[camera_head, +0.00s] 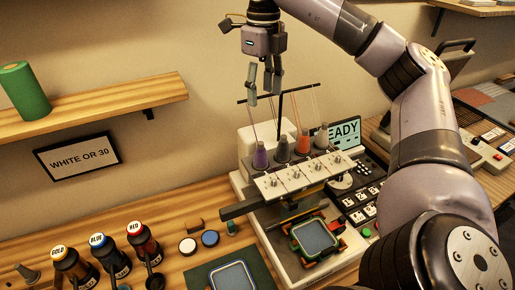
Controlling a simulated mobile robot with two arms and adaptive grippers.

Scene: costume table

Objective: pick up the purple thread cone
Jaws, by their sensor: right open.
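My right gripper (263,97) is open and empty. It points down above the purple cone, apart from it, near the left end of the thread stand's crossbar. My left gripper is not in view.
A wall shelf (90,108) holds a green cylinder (24,91). Labelled bottles (103,252) stand at the lower left.

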